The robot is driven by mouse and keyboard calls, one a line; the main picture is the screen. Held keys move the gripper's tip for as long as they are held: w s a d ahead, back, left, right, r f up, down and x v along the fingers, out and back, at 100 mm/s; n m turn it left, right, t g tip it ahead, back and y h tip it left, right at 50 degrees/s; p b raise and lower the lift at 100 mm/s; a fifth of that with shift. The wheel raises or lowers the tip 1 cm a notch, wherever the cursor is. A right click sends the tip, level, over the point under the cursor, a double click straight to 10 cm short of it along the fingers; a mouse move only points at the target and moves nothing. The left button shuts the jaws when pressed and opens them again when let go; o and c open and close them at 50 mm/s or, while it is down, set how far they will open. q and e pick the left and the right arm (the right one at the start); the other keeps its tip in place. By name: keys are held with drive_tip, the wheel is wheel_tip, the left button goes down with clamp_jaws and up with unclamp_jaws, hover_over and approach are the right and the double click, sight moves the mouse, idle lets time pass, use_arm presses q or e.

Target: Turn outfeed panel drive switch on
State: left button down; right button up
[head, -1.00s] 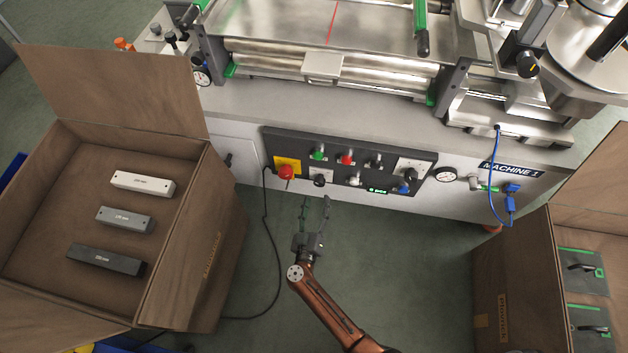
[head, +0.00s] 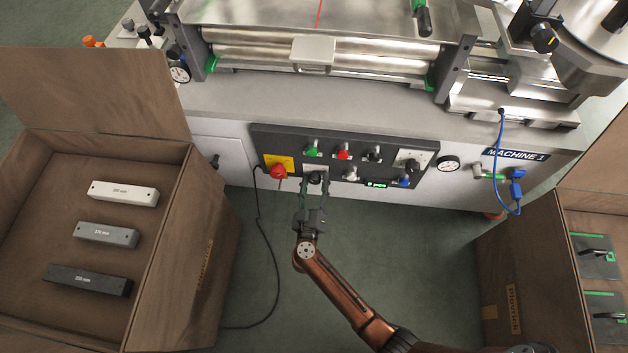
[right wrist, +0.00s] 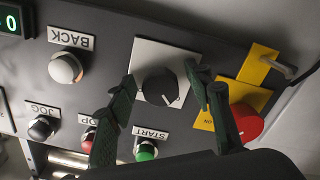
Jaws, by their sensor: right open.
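A dark control panel (head: 395,145) is on the front of the machine. A black rotary knob (head: 315,177) on a pale plate sits at its lower left. In the right wrist view the knob (right wrist: 158,87) has a white pointer line towards its lower right. My right gripper (head: 314,183) is open, one finger on each side of this knob; I cannot tell whether they touch it. No label for the knob is readable. My left gripper is not in view.
A red switch (head: 278,171) on a yellow plate is close left of the gripper. Green (head: 312,150) and red (head: 343,153) buttons sit above. A white BACK button (right wrist: 65,68) is beside the knob. Open boxes stand left (head: 170,275) and right (head: 520,275).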

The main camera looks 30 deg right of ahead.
drive_tip(key=shift+c, duration=0.6)
drive_tip(key=c, duration=1)
drive_tip(key=shift+c, duration=0.3)
